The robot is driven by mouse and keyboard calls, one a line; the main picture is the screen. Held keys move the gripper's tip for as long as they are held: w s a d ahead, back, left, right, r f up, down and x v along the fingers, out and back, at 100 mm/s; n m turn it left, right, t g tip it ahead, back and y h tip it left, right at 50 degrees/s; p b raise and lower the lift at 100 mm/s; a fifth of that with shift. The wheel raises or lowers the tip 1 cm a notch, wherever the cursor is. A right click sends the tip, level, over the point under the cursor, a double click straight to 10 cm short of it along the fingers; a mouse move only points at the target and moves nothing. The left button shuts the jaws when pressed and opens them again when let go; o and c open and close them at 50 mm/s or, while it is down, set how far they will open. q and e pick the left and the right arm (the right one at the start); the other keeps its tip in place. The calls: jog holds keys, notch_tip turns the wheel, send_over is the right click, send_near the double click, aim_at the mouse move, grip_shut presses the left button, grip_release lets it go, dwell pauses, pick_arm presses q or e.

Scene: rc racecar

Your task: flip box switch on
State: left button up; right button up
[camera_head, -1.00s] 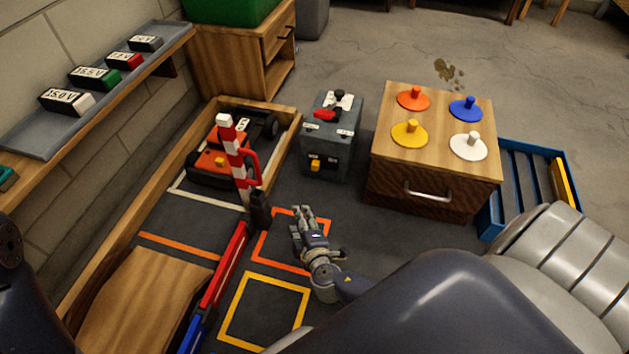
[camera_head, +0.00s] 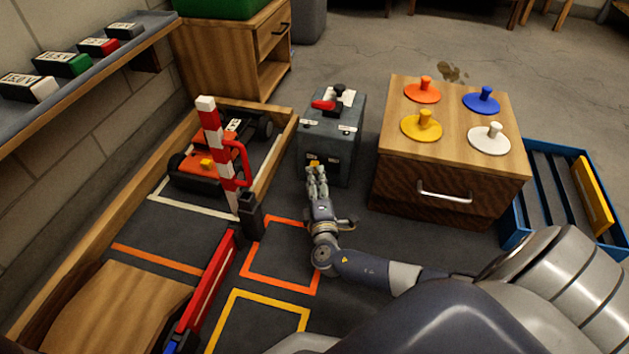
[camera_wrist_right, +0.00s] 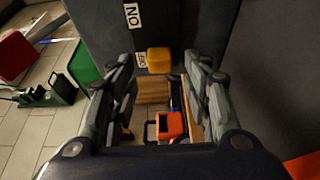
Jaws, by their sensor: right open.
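The dark grey switch box (camera_head: 345,150) stands on the floor, with a red lever and a black knob on its top. A yellow switch (camera_head: 314,163) sits low on its front face, partly covered by my right gripper (camera_head: 317,178). In the right wrist view the yellow switch (camera_wrist_right: 158,60) lies beside a small OFF label (camera_wrist_right: 141,60), with an ON label (camera_wrist_right: 131,15) further off. My right gripper (camera_wrist_right: 160,80) is open, its fingers on either side of the switch's line and empty. I cannot tell whether they touch it. My left gripper is not in view.
A wooden cabinet (camera_head: 395,195) with coloured knobbed discs stands right of the box. A wooden-walled bay with an orange car (camera_head: 195,180) and a red-white striped barrier (camera_head: 220,155) lie left. Floor with orange and yellow outlines is open in front.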

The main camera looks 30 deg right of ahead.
jog(key=shift+b+x, duration=0.45)
jog(key=shift+x, duration=1)
grip_shut()
jog(key=shift+s+d, duration=1.05)
jog(key=shift+s, duration=0.25)
grip_release()
jog(key=shift+d, duration=0.1)
